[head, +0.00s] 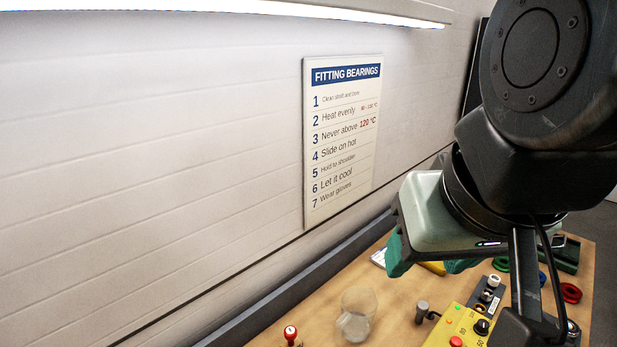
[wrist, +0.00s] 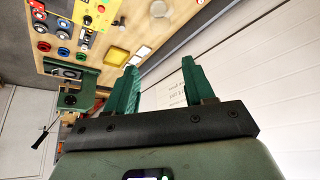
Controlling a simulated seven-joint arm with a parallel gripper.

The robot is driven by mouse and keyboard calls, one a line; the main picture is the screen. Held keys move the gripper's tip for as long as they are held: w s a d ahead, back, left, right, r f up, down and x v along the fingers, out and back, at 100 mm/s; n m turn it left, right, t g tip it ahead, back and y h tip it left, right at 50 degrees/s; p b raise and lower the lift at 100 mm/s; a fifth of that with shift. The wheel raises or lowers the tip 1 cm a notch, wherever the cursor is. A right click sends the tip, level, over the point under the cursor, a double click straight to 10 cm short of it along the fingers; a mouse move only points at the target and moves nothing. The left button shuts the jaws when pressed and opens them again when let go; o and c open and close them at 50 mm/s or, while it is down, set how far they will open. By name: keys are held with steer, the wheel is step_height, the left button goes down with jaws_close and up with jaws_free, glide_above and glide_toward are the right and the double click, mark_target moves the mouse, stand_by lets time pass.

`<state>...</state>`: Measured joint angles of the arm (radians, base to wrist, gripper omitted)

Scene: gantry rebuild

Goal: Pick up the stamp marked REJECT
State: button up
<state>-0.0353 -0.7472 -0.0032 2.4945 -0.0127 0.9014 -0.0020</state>
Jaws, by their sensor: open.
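No marking REJECT is readable in either view, so I cannot tell which thing is that stamp. A small red-topped piece (head: 290,333), possibly a stamp handle, stands at the bottom edge of the head view, its lower part cut off. A short dark grey cylinder with a lighter top (head: 422,312) stands on the bench right of the glass jar; I cannot tell what it is. My gripper (head: 430,266) is above the back of the bench, apart from both. In the wrist view its green fingers (wrist: 160,68) are spread with nothing between them.
A glass jar (head: 356,314) stands on the wooden bench (head: 390,294). A yellow control box (head: 456,329) with buttons is at the lower right. Red rings (head: 571,292) lie farther right. A wall sign (head: 342,140) hangs behind.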

stand_by(0.4)
steer(key=shift+o, duration=0.6)
